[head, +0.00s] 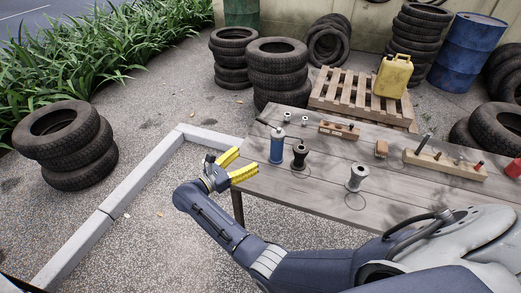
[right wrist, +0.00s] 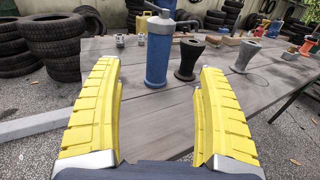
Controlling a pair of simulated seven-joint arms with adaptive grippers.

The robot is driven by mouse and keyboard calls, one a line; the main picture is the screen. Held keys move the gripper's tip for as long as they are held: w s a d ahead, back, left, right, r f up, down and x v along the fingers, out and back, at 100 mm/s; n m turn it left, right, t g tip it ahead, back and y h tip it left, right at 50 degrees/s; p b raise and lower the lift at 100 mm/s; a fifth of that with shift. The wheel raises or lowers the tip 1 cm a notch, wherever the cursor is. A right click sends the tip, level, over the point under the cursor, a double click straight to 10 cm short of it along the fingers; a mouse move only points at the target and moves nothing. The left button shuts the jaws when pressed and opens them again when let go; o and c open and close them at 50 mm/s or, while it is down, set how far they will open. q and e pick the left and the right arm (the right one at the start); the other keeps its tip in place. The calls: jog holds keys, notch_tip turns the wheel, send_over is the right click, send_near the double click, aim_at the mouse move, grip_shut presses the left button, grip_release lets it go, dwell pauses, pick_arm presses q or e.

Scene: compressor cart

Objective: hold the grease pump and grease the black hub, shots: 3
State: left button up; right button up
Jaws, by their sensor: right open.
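The grease pump (head: 277,146) is a blue upright cylinder with a dark lever at its top, standing near the left end of the wooden table. It also shows in the right wrist view (right wrist: 158,52), beyond and between my open fingers. The black hub (head: 299,154) stands just right of the pump; in the right wrist view the hub (right wrist: 189,60) is also right of it. My right gripper (head: 236,165) is open and empty at the table's left edge, apart from the pump. It shows large in the right wrist view (right wrist: 158,110). My left gripper is not in view.
The wooden table (head: 320,190) also holds a grey hub (head: 356,177), small metal parts, a wooden block with pegs (head: 445,164) and a red item (head: 514,168). A pallet (head: 345,95) with a yellow can (head: 393,76) and tire stacks (head: 277,70) stand behind.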

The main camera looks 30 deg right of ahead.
aim_at(273, 143)
jog(key=x, duration=1.6)
jog(key=shift+w+d, duration=0.1)
jog(key=shift+d, duration=0.25)
jog(key=shift+o, duration=0.2)
grip_shut()
dwell(0.8)
